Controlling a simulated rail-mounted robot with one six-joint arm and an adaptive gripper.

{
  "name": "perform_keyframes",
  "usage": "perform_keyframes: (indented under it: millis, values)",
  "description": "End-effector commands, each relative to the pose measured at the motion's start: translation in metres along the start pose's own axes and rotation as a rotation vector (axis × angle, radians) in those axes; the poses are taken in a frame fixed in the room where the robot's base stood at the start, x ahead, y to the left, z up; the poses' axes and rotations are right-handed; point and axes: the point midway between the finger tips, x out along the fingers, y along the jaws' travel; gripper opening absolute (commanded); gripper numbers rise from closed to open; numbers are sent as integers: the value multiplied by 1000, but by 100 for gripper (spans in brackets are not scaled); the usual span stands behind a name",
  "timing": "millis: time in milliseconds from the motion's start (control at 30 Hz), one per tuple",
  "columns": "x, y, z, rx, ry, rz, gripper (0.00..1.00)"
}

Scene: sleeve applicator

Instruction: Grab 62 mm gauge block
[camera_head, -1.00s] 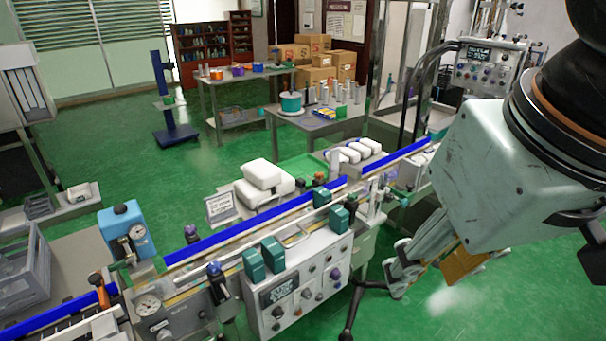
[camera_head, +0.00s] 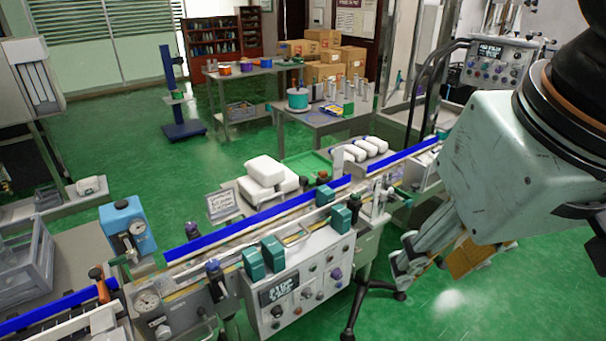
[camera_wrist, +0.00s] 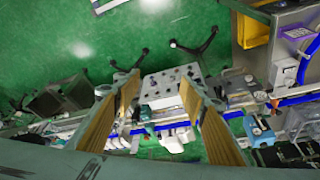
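I cannot pick out a block marked 62 mm in either view; any size markings are too small to read. A small pale upright block (camera_head: 338,160) stands behind the conveyor by the green tray (camera_head: 308,163), but I cannot tell whether it is a gauge block. My gripper (camera_head: 440,268) hangs at the right in the head view, in front of the conveyor's right part and over the green floor. In the wrist view my gripper (camera_wrist: 158,88) has its two tan-padded fingers spread wide, with nothing between them. The control box shows beyond the fingertips.
The conveyor with blue rails (camera_head: 255,220) and its control box (camera_head: 300,290) cross the middle. White packs (camera_head: 268,172) lie behind it. A back table (camera_head: 322,122) holds several grey cylinders and a teal drum. Black tripod-like legs (camera_head: 350,318) stand on the floor in front. Open green floor lies around.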

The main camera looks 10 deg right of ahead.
Motion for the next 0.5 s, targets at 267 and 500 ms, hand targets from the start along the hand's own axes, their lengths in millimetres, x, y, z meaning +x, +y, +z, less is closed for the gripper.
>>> perform_keyframes:
  millis: [267, 500]
  values:
    - [-5, 0, -31, -20, -17, 0, 39]
    - [-7, 0, -75, -50, -39, -1, 39]
